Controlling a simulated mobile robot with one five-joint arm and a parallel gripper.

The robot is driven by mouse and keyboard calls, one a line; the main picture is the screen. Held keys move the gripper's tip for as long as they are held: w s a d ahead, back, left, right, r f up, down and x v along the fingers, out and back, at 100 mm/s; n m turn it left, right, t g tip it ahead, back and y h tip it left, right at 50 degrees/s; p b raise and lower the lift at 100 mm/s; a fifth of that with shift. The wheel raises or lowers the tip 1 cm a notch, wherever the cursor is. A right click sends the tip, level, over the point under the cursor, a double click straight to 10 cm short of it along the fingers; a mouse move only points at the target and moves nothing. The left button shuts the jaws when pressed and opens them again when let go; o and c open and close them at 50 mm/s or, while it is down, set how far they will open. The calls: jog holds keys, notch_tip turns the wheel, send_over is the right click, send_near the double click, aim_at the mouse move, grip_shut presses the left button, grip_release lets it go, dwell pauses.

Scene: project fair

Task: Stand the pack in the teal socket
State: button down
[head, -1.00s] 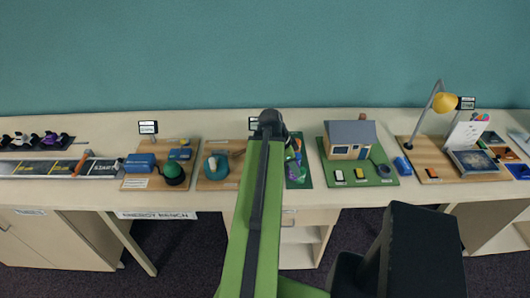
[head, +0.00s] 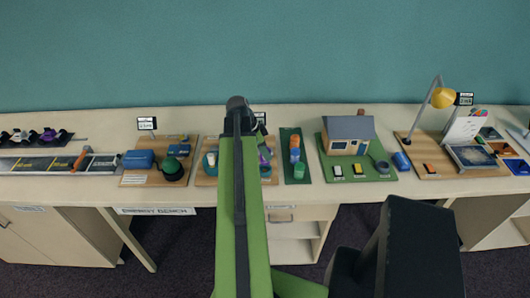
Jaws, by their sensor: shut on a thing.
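My gripper (head: 262,146) is small and partly hidden behind my green arm, over the right end of a wooden board. It is shut on a small purple piece, apparently the pack (head: 265,156). The pack's exact shape and tilt are unclear. A small teal piece (head: 266,172), possibly the teal socket, shows just below the pack. I cannot tell whether they touch. A larger rounded teal piece (head: 210,160) stands at the left of the same board.
Orange, blue and green cylinders (head: 295,155) stand on a narrow dark green board (head: 289,178) to the right. A model house (head: 348,138) stands farther right on a green base. Another wooden board (head: 139,180) with a blue box lies left. A yellow lamp (head: 443,98) rises at right.

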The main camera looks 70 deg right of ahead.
aim_at(265, 161)
notch_tip(265, 161, down, 4)
jog(key=b, duration=0.3)
jog(key=shift+f+b, duration=0.25)
jog(key=shift+b, duration=0.05)
jog(key=shift+r, duration=0.1)
jog(key=shift+w, duration=0.1)
dwell(0.8)
jog(key=shift+f+b, duration=0.5)
jog(key=shift+f, duration=0.1)
jog(key=c, duration=1.2)
grip_release()
